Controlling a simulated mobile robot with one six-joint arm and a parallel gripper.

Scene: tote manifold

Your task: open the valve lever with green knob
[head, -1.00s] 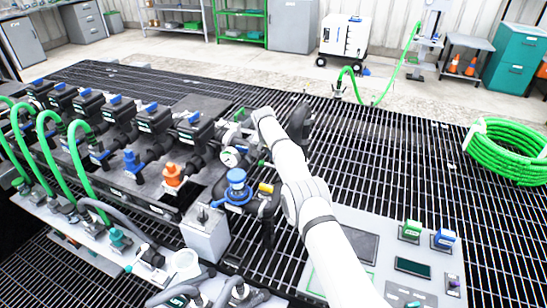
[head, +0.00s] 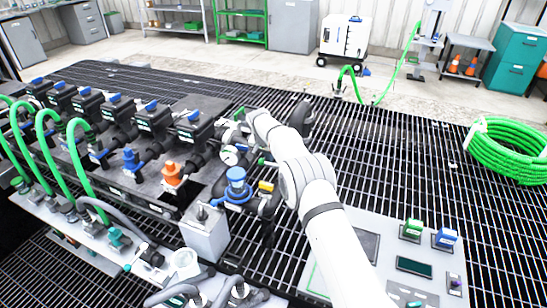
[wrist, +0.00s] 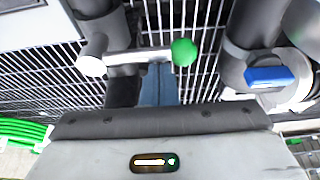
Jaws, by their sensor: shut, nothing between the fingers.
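In the wrist view, the lever's round green knob (wrist: 184,52) sits at the right end of a pale metal bar (wrist: 128,57). The bar's left end has a white round cap (wrist: 92,66). My gripper (wrist: 158,70) is shut and empty, with its blue-grey fingers pointing at the bar just left of the knob. The fingertips look very close to the bar; I cannot tell whether they touch it. In the head view my white arm reaches over the manifold's right end and hides my gripper.
A black pipe with a blue part (wrist: 268,76) stands right of the knob in the wrist view. In the head view, a blue valve (head: 236,185), an orange valve (head: 172,175) and a gauge (head: 231,155) crowd the arm's left. Open grating lies to the right, with a coiled green hose (head: 505,150).

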